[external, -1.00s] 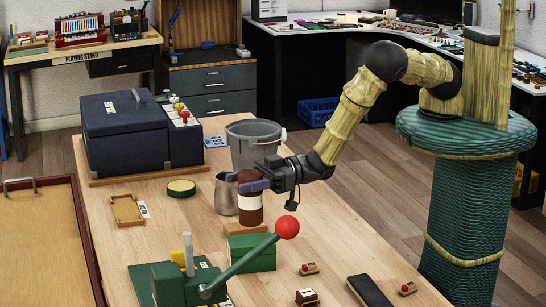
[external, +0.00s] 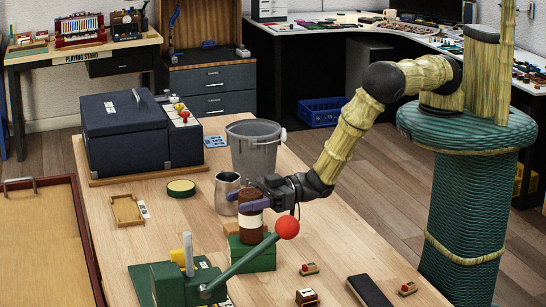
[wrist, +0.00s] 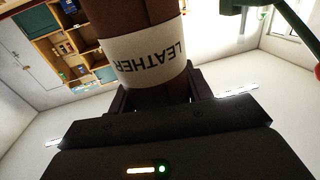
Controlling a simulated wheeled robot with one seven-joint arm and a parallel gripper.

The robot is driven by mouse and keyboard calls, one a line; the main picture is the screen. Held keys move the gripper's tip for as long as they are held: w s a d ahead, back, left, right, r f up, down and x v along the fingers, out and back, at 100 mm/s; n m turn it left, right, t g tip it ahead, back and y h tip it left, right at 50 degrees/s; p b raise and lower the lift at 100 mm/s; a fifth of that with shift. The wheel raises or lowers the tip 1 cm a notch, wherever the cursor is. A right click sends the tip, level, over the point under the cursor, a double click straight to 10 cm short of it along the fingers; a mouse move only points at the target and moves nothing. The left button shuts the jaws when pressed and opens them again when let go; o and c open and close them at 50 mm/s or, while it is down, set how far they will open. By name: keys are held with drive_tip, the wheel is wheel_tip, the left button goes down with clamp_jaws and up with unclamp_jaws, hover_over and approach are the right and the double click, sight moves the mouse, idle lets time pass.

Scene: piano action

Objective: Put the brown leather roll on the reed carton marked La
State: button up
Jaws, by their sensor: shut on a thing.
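The brown leather roll (external: 250,222) is upright, with a white band that reads LEATHER in the wrist view (wrist: 145,58). My gripper (external: 252,198) is shut on its upper part, with purple fingers around it. A green carton (external: 255,259) is directly below the roll in the external view. The roll's lower end overlaps the carton's top; I cannot tell whether they touch. No La marking is readable on the carton.
A green lever press (external: 180,283) with a red ball (external: 287,227) on its arm stands in front of the carton. A metal jug (external: 227,192) and grey bucket (external: 254,150) stand behind. A black phone-like slab (external: 370,291) lies at the front right.

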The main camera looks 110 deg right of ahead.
drive_tip(key=shift+f, duration=0.1)
drive_tip(key=o, duration=1)
drive_tip(key=shift+s+d, duration=0.1)
drive_tip(key=shift+s, duration=0.25)
drive_tip(key=s+b, duration=0.1)
drive_tip(key=s, duration=0.2)
drive_tip(key=s+d+b, duration=0.1)
drive_tip(key=s+b, duration=0.1)
drive_tip(key=s, duration=0.2)
drive_tip(key=s+b, duration=0.1)
drive_tip(key=s, duration=0.3)
drive_tip(key=shift+s+d, duration=0.1)
drive_tip(key=shift+d, duration=0.25)
